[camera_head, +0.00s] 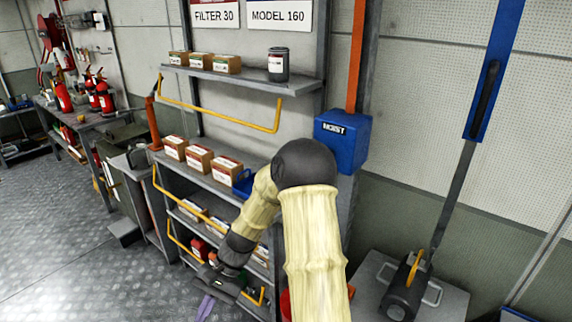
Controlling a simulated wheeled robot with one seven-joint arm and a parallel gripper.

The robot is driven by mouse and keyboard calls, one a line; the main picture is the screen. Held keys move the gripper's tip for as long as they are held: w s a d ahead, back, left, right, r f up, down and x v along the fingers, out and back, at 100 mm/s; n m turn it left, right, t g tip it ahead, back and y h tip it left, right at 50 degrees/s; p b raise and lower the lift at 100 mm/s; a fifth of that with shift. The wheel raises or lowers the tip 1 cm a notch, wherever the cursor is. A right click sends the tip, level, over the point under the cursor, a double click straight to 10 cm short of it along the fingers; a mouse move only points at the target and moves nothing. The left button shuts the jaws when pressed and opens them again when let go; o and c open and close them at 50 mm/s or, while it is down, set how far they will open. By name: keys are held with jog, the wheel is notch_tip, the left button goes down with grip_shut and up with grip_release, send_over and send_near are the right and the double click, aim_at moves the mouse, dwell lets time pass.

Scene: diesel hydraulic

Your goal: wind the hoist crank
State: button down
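A blue box labelled HOIST (343,143) is fixed at the foot of an orange-red vertical bar, to the right of the shelves. I cannot make out a crank on it; my arm covers the area at its lower left. My arm reaches up from the bottom and bends down to the left in front of the shelves. My gripper (208,302) is low, below and left of the HOIST box and well apart from it. Its fingers are small and partly cut off by the bottom edge, so I cannot tell if they are open.
A shelf rack with yellow rails (225,118) holds cartons (198,159) and a dark canister (278,65). A workbench with red extinguishers (104,97) stands left. Floor at left is clear.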

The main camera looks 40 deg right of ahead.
jog(key=s+d+r+n+t+h, duration=0.4)
jog(key=s+r+n+h, duration=0.4)
jog(key=s, duration=0.2)
jog(key=shift+d+t, duration=0.15)
jog(key=shift+t, duration=0.15)
